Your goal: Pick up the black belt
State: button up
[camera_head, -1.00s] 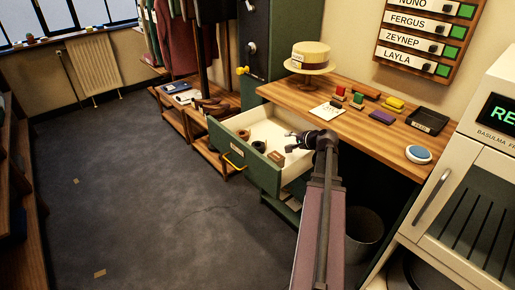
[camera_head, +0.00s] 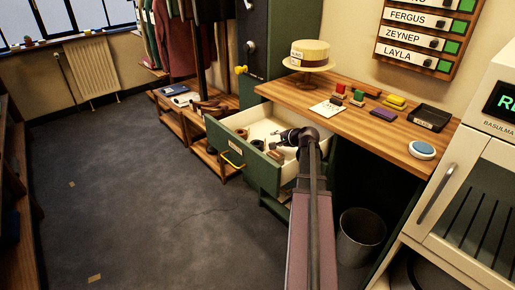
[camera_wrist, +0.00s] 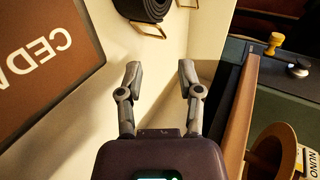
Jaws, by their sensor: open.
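The black belt (camera_wrist: 146,8) is coiled in the white-lined drawer and shows at the top edge of the wrist view, partly cut off, with a thin brass buckle beside it. In the head view a small dark coil (camera_head: 258,145) in the open drawer (camera_head: 262,172) looks like it. My gripper (camera_wrist: 160,74) is open and empty, inside or just over the drawer. Its fingertips are apart from the belt, which lies beyond them in the wrist view. In the head view my gripper (camera_head: 277,143) is right of the dark coil.
A brown block with upside-down lettering (camera_wrist: 45,60) lies left of my fingers. A brown coil (camera_head: 242,133) is farther back in the drawer. The wooden tabletop (camera_head: 350,122), with a hat (camera_head: 309,53), stands beside the drawer.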

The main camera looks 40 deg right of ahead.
aim_at(259, 145)
jog(key=shift+a+b+x, duration=0.1)
jog(key=shift+b+x, duration=0.45)
jog(key=shift+x, duration=0.75)
jog(key=shift+a+b+x, duration=0.15)
jog(key=shift+b+x, duration=0.4)
jog(key=shift+x, duration=0.75)
jog(key=shift+w+r, duration=0.1)
jog(key=shift+r, duration=0.15)
grip_shut()
